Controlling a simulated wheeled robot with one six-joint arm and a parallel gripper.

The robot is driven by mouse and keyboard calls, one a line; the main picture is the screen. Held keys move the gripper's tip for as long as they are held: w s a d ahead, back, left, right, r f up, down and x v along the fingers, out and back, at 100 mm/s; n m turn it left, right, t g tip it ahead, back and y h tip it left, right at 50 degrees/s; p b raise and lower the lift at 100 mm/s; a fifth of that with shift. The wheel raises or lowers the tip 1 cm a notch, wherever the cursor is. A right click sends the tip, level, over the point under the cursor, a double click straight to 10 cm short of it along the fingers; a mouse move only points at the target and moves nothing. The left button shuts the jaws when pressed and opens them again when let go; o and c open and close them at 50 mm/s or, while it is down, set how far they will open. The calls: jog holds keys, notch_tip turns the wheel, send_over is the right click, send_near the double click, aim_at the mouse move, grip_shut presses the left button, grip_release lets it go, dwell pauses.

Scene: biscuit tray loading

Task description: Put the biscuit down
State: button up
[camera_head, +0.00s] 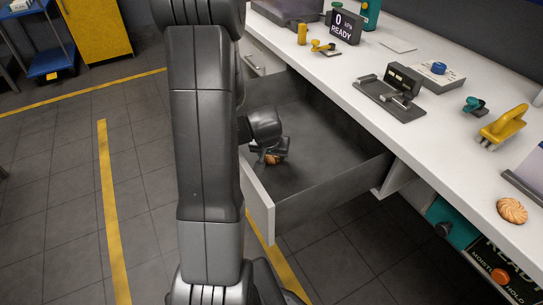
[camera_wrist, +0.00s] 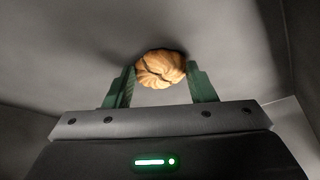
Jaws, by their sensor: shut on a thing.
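A golden, ridged biscuit (camera_wrist: 160,69) is between the two green fingers of my gripper (camera_wrist: 160,82) in the wrist view. The fingers are shut on its two sides. In the head view my gripper (camera_head: 270,156) is low inside the open grey drawer (camera_head: 315,172), near its front left part, and the held biscuit (camera_head: 274,160) shows just below the jaws. The biscuit is close to the drawer floor; I cannot tell whether it touches. A second round biscuit (camera_head: 512,210) lies on the white counter at the right.
The drawer's white front (camera_head: 258,206) and grey side wall (camera_head: 335,193) stand close around my gripper. The drawer floor right of it is bare. The white counter (camera_head: 440,140) carries a black press (camera_head: 393,92), a yellow-handled tool (camera_head: 504,124) and a display (camera_head: 345,25).

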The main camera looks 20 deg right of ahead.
jog(key=shift+f, duration=0.2)
jog(key=o, duration=0.7)
jog(key=shift+r, duration=0.1)
jog(key=shift+c, duration=0.2)
jog(key=p+v, duration=0.3)
jog(key=v, duration=0.9)
jog(key=shift+r, duration=0.2)
